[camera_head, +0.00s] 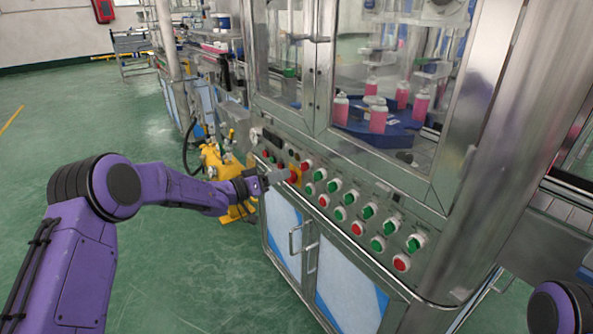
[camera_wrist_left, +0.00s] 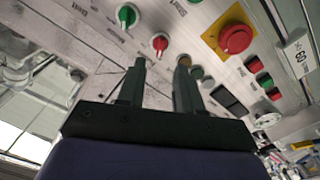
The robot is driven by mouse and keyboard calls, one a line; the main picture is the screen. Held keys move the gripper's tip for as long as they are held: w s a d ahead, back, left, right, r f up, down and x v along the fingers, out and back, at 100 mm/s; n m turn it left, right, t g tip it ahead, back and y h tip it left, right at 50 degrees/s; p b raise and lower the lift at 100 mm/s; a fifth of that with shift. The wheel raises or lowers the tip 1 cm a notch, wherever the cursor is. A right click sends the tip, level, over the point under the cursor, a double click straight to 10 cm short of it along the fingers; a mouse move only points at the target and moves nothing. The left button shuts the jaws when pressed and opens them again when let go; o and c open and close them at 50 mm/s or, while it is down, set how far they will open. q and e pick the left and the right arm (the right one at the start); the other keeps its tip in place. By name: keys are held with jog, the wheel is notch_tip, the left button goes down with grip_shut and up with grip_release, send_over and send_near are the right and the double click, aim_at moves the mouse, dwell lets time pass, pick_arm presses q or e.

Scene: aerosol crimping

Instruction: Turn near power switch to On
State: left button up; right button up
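The control panel (camera_head: 345,205) on the machine's front carries rows of green and red knobs and buttons. I cannot read which one is the near power switch. My left gripper (camera_head: 277,177) is at the panel's left part, beside the red emergency button (camera_head: 293,176) on its yellow plate. In the left wrist view the gripper (camera_wrist_left: 159,68) is open, with its two fingers apart and pointing at the panel. A red button (camera_wrist_left: 160,43) and a green knob (camera_wrist_left: 126,16) lie beyond the fingertips. A brownish round control (camera_wrist_left: 184,61) is partly hidden by the right finger. My right gripper is out of view.
Metal cabinet doors with a handle (camera_head: 300,238) stand below the panel. Pink bottles (camera_head: 378,117) stand on a blue turntable behind glass above it. A yellow machine (camera_head: 222,172) is behind my left arm. The green floor (camera_head: 170,270) at left is free.

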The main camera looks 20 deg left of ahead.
aim_at(304, 166)
pick_arm(q)
jog(key=x, duration=0.7)
jog(key=shift+c, duration=0.3)
grip_shut()
jog(key=shift+a, duration=0.15)
